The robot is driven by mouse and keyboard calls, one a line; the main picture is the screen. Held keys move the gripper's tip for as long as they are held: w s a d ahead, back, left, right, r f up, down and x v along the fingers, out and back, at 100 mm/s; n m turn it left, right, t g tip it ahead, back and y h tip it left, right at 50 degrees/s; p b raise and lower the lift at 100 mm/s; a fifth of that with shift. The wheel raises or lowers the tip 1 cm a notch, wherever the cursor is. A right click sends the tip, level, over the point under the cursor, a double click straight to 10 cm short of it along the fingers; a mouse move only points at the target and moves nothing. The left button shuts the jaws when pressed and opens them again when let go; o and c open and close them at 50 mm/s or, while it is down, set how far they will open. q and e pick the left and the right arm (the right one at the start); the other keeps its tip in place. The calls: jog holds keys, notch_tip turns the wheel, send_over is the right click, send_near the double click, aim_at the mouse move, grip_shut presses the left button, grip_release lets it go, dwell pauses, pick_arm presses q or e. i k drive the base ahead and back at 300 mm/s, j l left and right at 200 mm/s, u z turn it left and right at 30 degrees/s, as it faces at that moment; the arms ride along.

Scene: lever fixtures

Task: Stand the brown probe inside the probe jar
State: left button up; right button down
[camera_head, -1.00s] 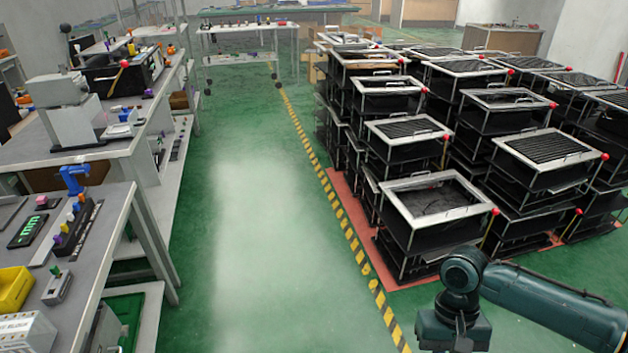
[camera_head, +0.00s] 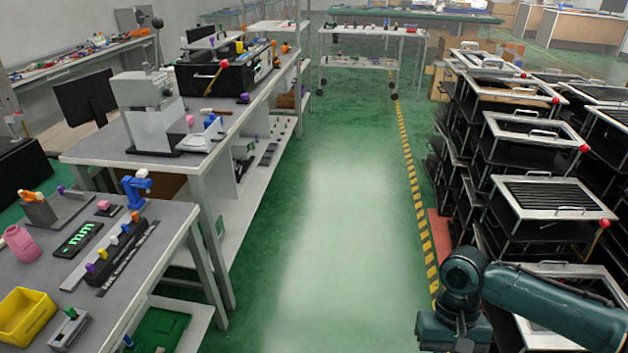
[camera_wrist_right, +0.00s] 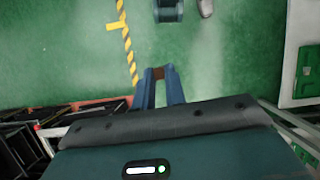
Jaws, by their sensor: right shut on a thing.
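My right gripper (camera_wrist_right: 159,78) is shut in the right wrist view. A small brown piece (camera_wrist_right: 158,73) shows between its blue fingertips, consistent with the brown probe; most of it is hidden. The gripper is above the green floor. In the head view my right arm is at the lower right, and its fingers are out of the picture. A pink jar-like container (camera_head: 21,243) lies or stands on the near left bench, far from that arm; I cannot tell whether it is the probe jar. My left gripper is not in view.
The near bench (camera_head: 150,262) also holds a yellow bin (camera_head: 25,315), a blue fixture (camera_head: 137,188) and a strip of coloured levers (camera_head: 118,250). Stacked black crates (camera_head: 548,205) line the right. A clear green aisle (camera_head: 340,230) runs between.

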aim_at(30, 258)
jog(key=i+u, duration=0.25)
jog(key=u, duration=0.15)
jog(key=i+l+u, duration=0.2)
jog(key=u, duration=0.15)
jog(key=i+l+u, duration=0.2)
jog(key=u, duration=0.2)
jog(key=i+l+u, duration=0.15)
jog(key=u, duration=0.3)
jog(key=i+l+u, duration=0.2)
jog(key=u, duration=0.25)
jog(key=i+l+u, duration=0.1)
jog(key=l+u, duration=0.15)
jog(key=u, duration=0.2)
jog(key=i+l+u, duration=0.1)
jog(key=l+u, duration=0.15)
jog(key=u, duration=0.2)
jog(key=l+u, duration=0.3)
jog(key=u, duration=0.15)
